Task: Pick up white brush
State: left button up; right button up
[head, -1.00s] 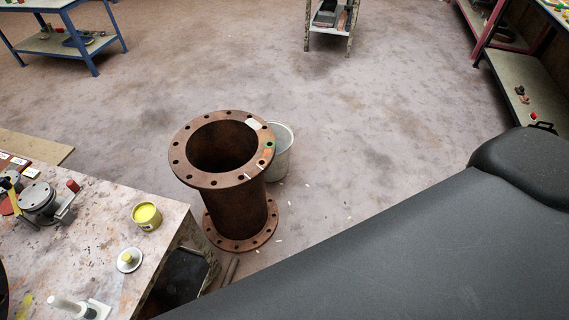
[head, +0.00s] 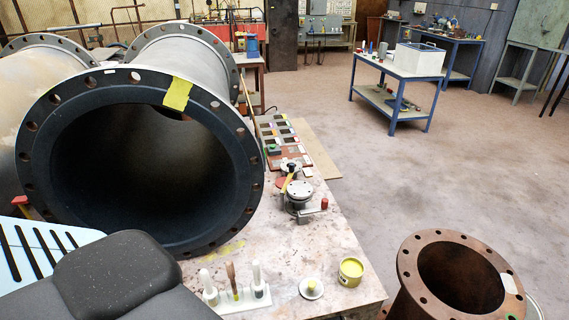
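A small white stand (head: 240,299) is on the near end of the speckled worktable (head: 335,255) in the head view. Neither of my grippers is in view.
A large black-lined flanged pipe (head: 243,150) lies behind the stand. A yellow paint tin (head: 350,271), a round lid (head: 311,289) and a valve (head: 299,196) share the table. A rusty pipe (head: 411,271) stands at right. Open floor (head: 420,175) lies beyond.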

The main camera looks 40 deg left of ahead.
aim_at(210, 293)
jog(key=u, duration=1.9)
